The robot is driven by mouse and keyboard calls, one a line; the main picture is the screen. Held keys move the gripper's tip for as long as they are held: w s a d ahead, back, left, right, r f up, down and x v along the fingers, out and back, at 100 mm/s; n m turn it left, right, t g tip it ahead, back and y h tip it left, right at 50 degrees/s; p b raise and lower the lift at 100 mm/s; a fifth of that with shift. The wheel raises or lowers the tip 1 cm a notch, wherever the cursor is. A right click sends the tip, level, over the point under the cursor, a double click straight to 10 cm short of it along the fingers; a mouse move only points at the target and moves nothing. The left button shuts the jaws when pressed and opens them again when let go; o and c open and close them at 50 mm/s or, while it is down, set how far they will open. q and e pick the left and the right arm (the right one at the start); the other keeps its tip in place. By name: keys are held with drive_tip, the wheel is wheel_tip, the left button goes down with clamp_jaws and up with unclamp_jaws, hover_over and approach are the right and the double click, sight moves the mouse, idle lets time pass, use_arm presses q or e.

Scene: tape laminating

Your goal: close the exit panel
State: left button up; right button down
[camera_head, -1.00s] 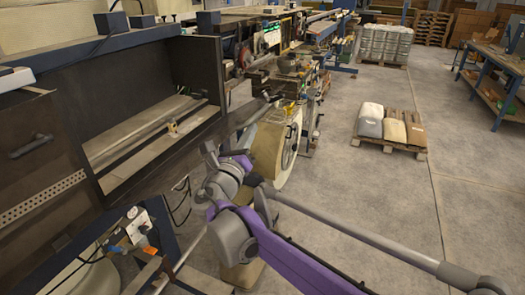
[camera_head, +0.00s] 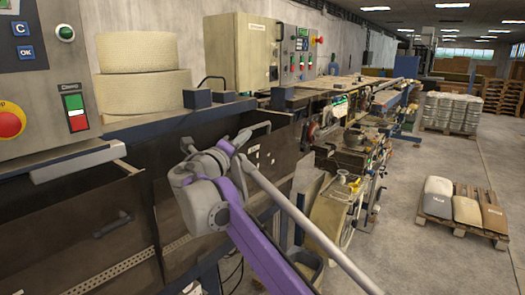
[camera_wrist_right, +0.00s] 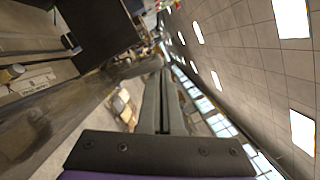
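A dark panel (camera_head: 280,163) with small pale labels is on the machine front, just beyond my right gripper; I take it for the exit panel. My right gripper (camera_head: 256,133) is up against or close in front of it in the head view; contact cannot be told. My purple and grey right arm hides part of the machine front. In the right wrist view, the two long grey fingers (camera_wrist_right: 163,100) lie together with only a thin dark slit between them. Nothing is clearly held. My left gripper is not in view.
Left of the arm is another dark panel (camera_head: 70,225) with a black handle (camera_head: 113,222). Above stand a control box with buttons (camera_head: 45,60) and beige rolls (camera_head: 145,85). More machinery runs to the back. The floor at right is open, with a loaded pallet (camera_head: 460,232).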

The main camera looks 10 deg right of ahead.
drive_tip(key=w+a+n, duration=0.1)
drive_tip(key=w+a, duration=0.3)
drive_tip(key=shift+w+r+n, duration=0.3)
drive_tip(key=shift+r, duration=0.15)
drive_tip(key=shift+y, duration=0.4)
